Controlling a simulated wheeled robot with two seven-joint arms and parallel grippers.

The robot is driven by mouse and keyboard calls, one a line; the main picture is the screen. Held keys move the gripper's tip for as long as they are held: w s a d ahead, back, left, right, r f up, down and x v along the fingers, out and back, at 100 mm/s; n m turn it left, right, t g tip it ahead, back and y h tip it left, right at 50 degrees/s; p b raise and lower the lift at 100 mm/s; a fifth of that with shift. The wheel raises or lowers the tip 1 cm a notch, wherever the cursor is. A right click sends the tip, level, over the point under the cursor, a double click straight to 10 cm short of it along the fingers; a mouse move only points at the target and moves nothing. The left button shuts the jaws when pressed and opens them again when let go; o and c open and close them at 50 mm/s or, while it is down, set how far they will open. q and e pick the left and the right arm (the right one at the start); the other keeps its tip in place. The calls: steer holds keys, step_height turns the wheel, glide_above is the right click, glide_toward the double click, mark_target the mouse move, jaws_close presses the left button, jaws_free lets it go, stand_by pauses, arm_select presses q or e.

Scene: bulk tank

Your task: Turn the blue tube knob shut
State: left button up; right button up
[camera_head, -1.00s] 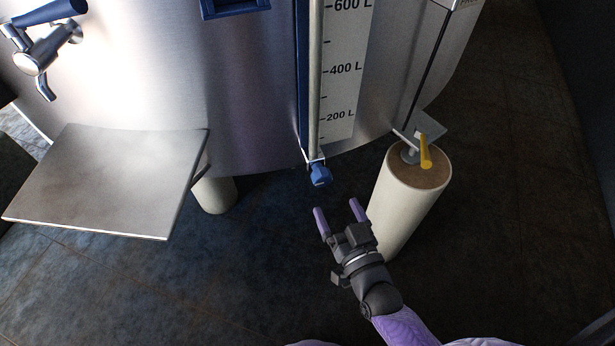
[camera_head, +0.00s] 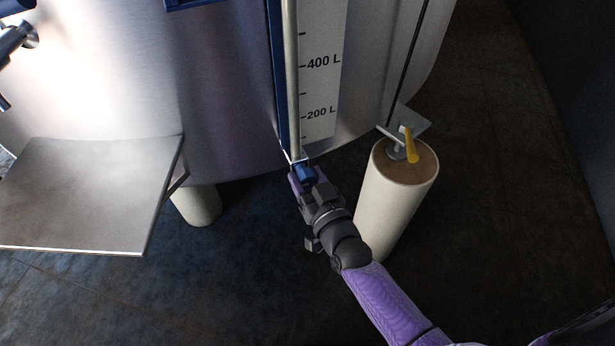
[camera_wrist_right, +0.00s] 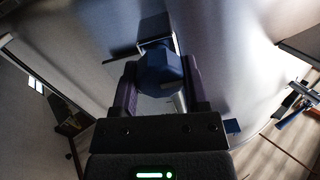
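The blue tube knob (camera_head: 306,174) sits at the bottom of the level tube on the tank front. It also shows in the right wrist view (camera_wrist_right: 158,72), between the two purple fingers. My right gripper (camera_head: 308,178) is at the knob with one finger on each side. In the right wrist view the gripper (camera_wrist_right: 160,85) has its fingers apart around the knob, close to its sides. I cannot tell whether they touch it. My left gripper is not in view.
A cream tank leg (camera_head: 398,205) with a yellow-handled valve (camera_head: 411,145) stands just right of my right arm. A metal shelf (camera_head: 90,190) juts out at the left. Another leg (camera_head: 196,205) stands under the tank (camera_head: 225,100). Dark floor lies open in front.

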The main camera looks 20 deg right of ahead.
jaws_close()
